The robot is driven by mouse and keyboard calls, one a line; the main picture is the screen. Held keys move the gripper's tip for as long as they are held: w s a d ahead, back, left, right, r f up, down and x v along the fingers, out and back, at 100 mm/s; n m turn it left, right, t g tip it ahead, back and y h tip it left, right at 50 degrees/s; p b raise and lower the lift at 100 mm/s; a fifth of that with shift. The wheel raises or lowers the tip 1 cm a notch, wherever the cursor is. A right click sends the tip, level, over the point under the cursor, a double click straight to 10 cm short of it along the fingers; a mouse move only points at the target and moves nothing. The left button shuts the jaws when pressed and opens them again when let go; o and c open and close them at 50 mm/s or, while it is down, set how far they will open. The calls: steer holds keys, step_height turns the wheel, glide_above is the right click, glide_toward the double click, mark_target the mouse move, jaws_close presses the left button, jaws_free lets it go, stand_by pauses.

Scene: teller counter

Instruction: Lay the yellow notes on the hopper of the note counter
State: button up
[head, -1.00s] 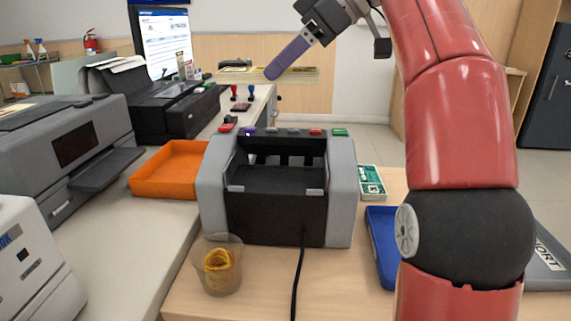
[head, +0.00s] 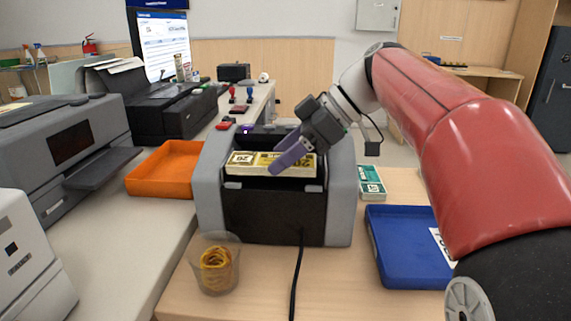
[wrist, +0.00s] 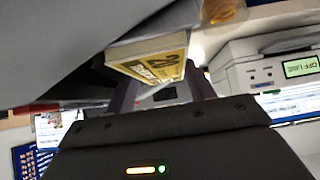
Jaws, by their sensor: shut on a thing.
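The yellow notes (head: 243,164) are a banded bundle lying crosswise between the grey side walls at the top of the note counter (head: 275,215). They are roughly level, over its black hopper; I cannot tell whether they touch it. My gripper (head: 288,158) comes in from the upper right, its purple fingers shut on the bundle right of its middle. The wrist view shows the notes (wrist: 152,58) between my fingers (wrist: 160,88). The bundle and gripper hide much of the hopper floor.
An orange tray (head: 135,183) stands left of the counter and a blue tray (head: 405,275) on the right. A green-and-white bundle (head: 370,181) lies close to the counter's right side. A cup of rubber bands (head: 216,285) and a black cable (head: 298,272) are in front.

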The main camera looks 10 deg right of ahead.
steer(key=shift+f, duration=0.8)
steer(key=shift+f, duration=0.2)
steer(key=o, duration=1)
steer(key=shift+r, duration=0.1)
steer(key=shift+r, duration=0.15)
steer(key=p+v, duration=0.1)
steer(key=v, duration=1.1)
